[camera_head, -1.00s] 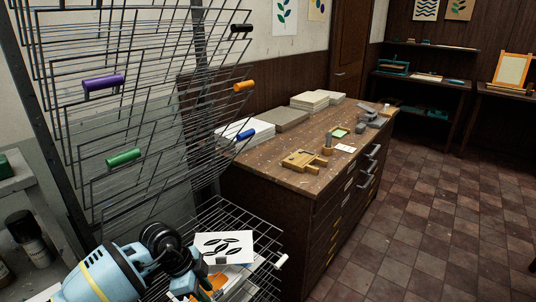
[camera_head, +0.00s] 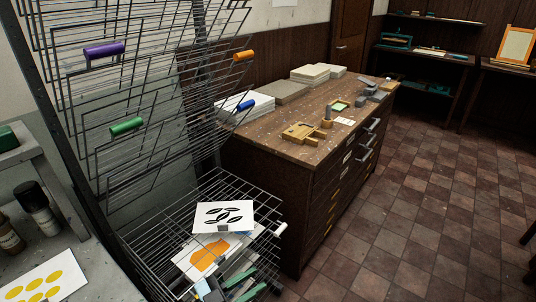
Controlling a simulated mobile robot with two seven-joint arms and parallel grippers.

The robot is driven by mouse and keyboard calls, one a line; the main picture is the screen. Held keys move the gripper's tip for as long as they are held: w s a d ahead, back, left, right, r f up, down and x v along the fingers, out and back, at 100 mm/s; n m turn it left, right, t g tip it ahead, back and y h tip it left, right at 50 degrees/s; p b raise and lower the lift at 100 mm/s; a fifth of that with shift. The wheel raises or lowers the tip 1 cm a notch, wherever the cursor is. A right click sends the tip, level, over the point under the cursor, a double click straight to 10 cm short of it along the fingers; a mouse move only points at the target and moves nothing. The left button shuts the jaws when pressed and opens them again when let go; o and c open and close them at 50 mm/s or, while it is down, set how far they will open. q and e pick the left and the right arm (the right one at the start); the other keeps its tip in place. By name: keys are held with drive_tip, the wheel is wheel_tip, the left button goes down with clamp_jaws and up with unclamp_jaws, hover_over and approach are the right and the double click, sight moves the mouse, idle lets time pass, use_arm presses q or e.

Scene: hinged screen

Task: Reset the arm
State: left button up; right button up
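My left gripper (camera_head: 245,283) is at the bottom edge, over the lower part of the wire rack. Its two green-tipped fingers look spread apart, with nothing seen between them. Most of its arm is out of the picture. The upper shelves are tilted up, with purple (camera_head: 104,49), green (camera_head: 126,128), orange (camera_head: 243,54) and blue handles. My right gripper is not in view.
A wooden chest of drawers (camera_head: 290,185) stands right of the rack, with paper stacks and small tools on top. A grey side shelf with bottles and a yellow-dotted print (camera_head: 42,282) is at the lower left. The tiled floor (camera_head: 420,215) at right is clear.

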use_arm(q)
drive_tip(key=s+a+f+n+t+y, duration=0.4)
drive_tip(key=s+a+f+n+y, duration=0.2)
drive_tip(key=a+f+n+y, duration=0.5)
drive_tip(key=s+a+f+g+y, duration=0.3)
drive_tip(key=s+a+f+g, duration=0.2)
drive_tip(key=s+f, duration=0.4)
drive_tip(key=s, duration=0.3)
drive_tip(key=shift+a+y, duration=0.3)
drive_tip(key=shift+a, duration=0.1)
drive_tip(key=shift+w, duration=0.1)
